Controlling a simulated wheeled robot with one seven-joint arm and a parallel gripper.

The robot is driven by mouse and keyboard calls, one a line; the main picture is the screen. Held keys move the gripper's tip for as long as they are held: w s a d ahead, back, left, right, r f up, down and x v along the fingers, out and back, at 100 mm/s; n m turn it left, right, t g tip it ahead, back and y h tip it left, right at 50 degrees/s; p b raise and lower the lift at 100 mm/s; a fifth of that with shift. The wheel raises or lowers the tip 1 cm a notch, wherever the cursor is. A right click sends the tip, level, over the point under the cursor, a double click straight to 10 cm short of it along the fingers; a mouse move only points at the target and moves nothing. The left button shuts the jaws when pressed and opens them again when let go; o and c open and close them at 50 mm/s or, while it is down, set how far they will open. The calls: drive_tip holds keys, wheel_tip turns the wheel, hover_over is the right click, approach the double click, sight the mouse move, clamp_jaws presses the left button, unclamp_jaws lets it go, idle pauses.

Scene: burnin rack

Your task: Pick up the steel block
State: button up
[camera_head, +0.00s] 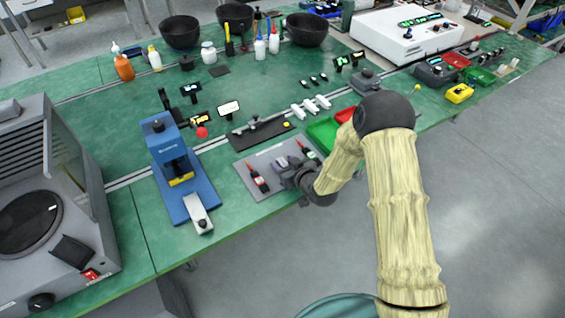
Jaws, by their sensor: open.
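My gripper (284,168) is dark grey and low over a grey mat (251,167) at the front edge of the green bench. It is open. A small grey block-like shape (279,161) shows at its fingertips, over the mat. It looks like the steel block, but it is small and partly covered by the gripper. I cannot tell whether the fingers touch it.
Red-and-black tools (257,177) lie on the mat on both sides of my gripper. A blue press (171,160) stands to the left. Green (322,134) and red trays lie to the right. A dark rail fixture (261,132) lies behind the mat.

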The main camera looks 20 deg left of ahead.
sight(285, 164)
drive_tip(key=shift+c, duration=0.2)
clamp_jaws()
idle(0.3)
wheel_tip(285, 164, up, 10)
drive_tip(key=shift+b, duration=0.45)
idle(0.7)
